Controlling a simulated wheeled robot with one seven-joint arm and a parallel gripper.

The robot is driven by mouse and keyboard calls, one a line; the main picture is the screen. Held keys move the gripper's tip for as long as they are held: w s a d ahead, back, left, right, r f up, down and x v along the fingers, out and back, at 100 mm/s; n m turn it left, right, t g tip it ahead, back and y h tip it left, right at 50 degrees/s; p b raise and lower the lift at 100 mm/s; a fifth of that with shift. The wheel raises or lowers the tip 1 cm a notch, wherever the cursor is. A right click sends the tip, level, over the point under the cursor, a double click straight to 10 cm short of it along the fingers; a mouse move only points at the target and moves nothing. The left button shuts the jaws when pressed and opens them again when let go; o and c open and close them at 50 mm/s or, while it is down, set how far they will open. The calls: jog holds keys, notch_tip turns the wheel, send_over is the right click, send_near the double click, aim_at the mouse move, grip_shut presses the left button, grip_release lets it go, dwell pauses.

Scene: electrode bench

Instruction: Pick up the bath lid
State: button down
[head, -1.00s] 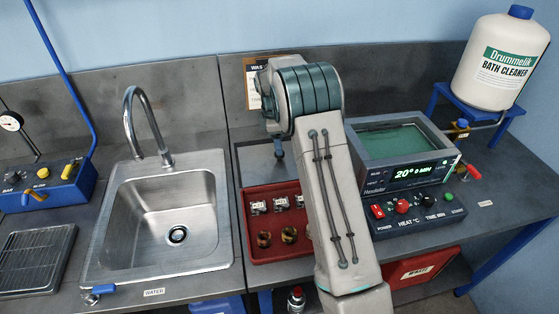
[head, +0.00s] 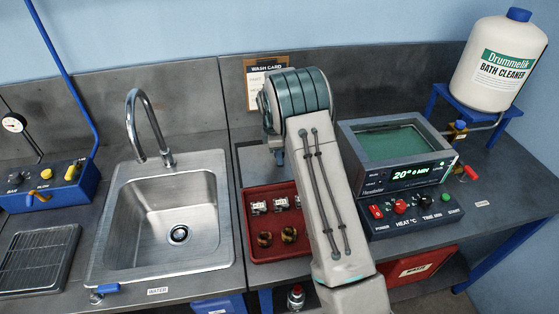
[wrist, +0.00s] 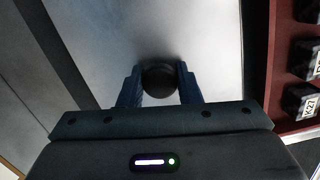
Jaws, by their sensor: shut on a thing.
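The bath lid (wrist: 195,35) is a flat pale metal plate with a round black knob (wrist: 159,79). In the wrist view my gripper (wrist: 159,84) has its blue fingers closed on both sides of the knob. In the head view the lid (head: 252,164) lies behind the red tray, partly hidden by my arm. My gripper (head: 279,157) is at the lid there, mostly hidden under my wrist. I cannot tell whether the lid is clear of the bench.
The red tray (head: 249,222) with labelled parts is just in front of the lid. The open bath (head: 349,146) with its control panel stands to the right, the sink (head: 130,215) to the left. A wash card (head: 256,92) is on the back wall.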

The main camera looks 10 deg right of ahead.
notch_tip(320, 180, up, 10)
jog(key=shift+b, duration=1.1)
jog(key=shift+r+p, duration=1.35)
jog(key=shift+r, duration=0.45)
